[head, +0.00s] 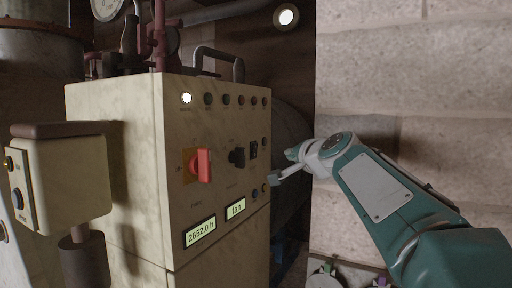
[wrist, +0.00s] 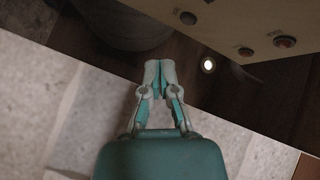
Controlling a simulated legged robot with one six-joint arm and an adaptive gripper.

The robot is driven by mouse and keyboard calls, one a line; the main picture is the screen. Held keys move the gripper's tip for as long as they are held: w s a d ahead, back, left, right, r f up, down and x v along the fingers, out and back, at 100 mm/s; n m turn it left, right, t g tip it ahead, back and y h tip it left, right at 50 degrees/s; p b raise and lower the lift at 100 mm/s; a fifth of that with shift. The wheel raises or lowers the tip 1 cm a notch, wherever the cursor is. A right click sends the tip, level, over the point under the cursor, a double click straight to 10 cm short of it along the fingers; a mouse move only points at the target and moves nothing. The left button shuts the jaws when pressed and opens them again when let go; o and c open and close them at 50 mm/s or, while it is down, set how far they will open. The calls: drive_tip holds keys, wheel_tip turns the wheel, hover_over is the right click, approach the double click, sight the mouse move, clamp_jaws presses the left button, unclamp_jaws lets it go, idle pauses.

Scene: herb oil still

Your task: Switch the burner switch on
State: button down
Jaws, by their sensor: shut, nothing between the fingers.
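A cream control cabinet (head: 120,140) stands left of centre in the head view. Its front carries a red rotary switch (head: 201,165) on a yellow plate, a black knob (head: 237,157) and a small dark switch (head: 253,149). The lettering is too small to tell which one is the burner switch. My gripper (head: 274,180) is at the cabinet's right edge, right of these controls. In the wrist view my gripper (wrist: 160,68) is shut and empty, apart from the panel corner (wrist: 225,25), which shows a few buttons.
A lit lamp (head: 187,98) heads a row of dark lamps. Two displays (head: 200,232) sit low on the panel, one reading "fan". A smaller button box (head: 62,178) on a post stands at left. A stone wall (head: 420,90) fills the right side.

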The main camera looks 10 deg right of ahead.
drive_tip(key=shift+w+a+r, duration=0.15)
drive_tip(key=shift+w+a, duration=0.45)
drive_tip(key=shift+a, duration=0.25)
drive_tip(key=shift+w+a+r, duration=0.1)
drive_tip(key=shift+w+a, duration=0.55)
drive_tip(key=shift+a, duration=0.25)
drive_tip(key=shift+w+a+r, duration=0.15)
drive_tip(key=shift+w+a, duration=0.45)
drive_tip(key=shift+a, duration=0.25)
drive_tip(key=shift+a, duration=0.1)
drive_tip(key=shift+w+a+r, duration=0.1)
drive_tip(key=shift+w+a, duration=0.05)
drive_tip(key=shift+a, duration=0.05)
drive_tip(key=shift+w+a, duration=0.2)
drive_tip(key=shift+a, duration=0.05)
drive_tip(key=shift+d, duration=0.1)
drive_tip(key=shift+s+d, duration=0.45)
drive_tip(key=shift+d, duration=0.1)
drive_tip(key=s+d, duration=0.3)
drive_tip(key=d, duration=0.1)
drive_tip(key=shift+f, duration=0.3)
idle(0.4)
